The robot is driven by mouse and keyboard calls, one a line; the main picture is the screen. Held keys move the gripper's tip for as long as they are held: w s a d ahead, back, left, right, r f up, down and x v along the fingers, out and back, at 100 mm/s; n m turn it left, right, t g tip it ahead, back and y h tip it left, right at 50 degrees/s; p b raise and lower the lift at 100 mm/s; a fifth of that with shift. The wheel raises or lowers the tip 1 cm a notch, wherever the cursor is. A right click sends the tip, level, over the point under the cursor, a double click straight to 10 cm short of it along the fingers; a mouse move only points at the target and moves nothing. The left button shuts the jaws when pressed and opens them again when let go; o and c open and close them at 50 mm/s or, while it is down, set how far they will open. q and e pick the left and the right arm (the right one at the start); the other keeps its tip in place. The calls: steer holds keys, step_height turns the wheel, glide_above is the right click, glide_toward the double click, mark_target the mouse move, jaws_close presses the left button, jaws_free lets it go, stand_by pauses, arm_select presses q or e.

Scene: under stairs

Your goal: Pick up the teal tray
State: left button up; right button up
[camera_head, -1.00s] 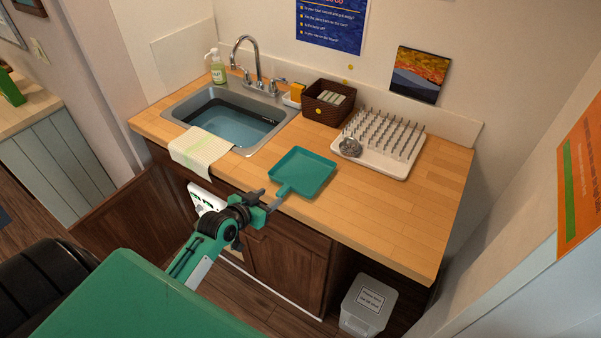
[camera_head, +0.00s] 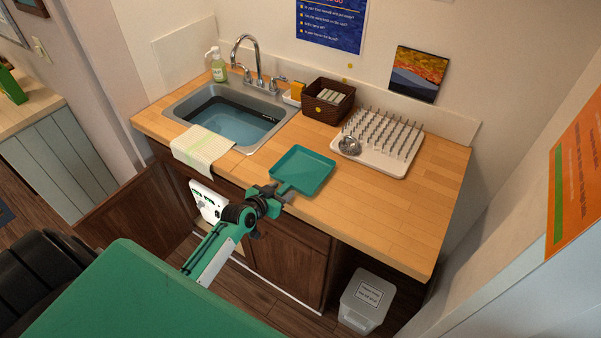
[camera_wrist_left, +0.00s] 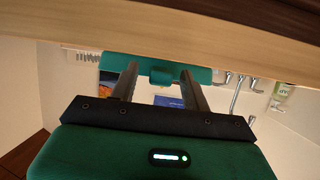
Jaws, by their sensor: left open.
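The teal tray (camera_head: 303,168) is a shallow square pan with a short handle and lies flat on the wooden counter near its front edge. In the left wrist view the tray (camera_wrist_left: 112,65) shows as a teal strip, with its handle tab (camera_wrist_left: 160,77) between my two fingers. My left gripper (camera_head: 279,192) is open at the counter's front edge, at the handle side of the tray. In the head view it hides most of the handle. I cannot tell whether the fingers touch it. The left gripper (camera_wrist_left: 160,85) holds nothing. My right gripper is not in view.
A sink (camera_head: 172,112) with a draped towel (camera_head: 203,150) is left of the tray. A brown basket (camera_head: 328,102) and a white drying rack (camera_head: 380,165) with a metal strainer (camera_head: 349,146) stand behind it. The counter right of the tray (camera_head: 400,215) is clear.

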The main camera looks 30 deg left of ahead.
arm_select(q)
steer(key=shift+c, duration=0.5)
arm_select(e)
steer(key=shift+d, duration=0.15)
arm_select(q)
jaws_close()
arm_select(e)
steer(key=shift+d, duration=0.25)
arm_select(q)
steer(key=shift+r, duration=0.1)
